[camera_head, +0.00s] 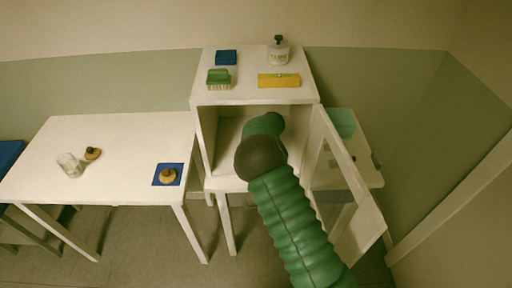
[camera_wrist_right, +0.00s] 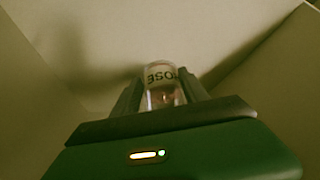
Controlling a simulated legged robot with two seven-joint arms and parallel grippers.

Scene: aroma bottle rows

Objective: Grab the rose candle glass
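The rose candle glass (camera_wrist_right: 162,88) is a small clear glass with a label reading "OSE", upside down in the right wrist view. It stands between the two dark fingers of my right gripper (camera_wrist_right: 162,95), close to both. I cannot tell whether the fingers press on it. In the head view my green right arm reaches into the open white cabinet (camera_head: 202,140); its gripper and the glass are hidden there. My left gripper is not in view.
The cabinet door (camera_head: 345,185) stands open on the right. On the cabinet top are a green brush (camera_head: 219,78), a blue cloth (camera_head: 226,57), a yellow item (camera_head: 279,81) and a jar (camera_head: 279,52). The white table (camera_head: 125,135) on the left holds a clear glass (camera_head: 69,165).

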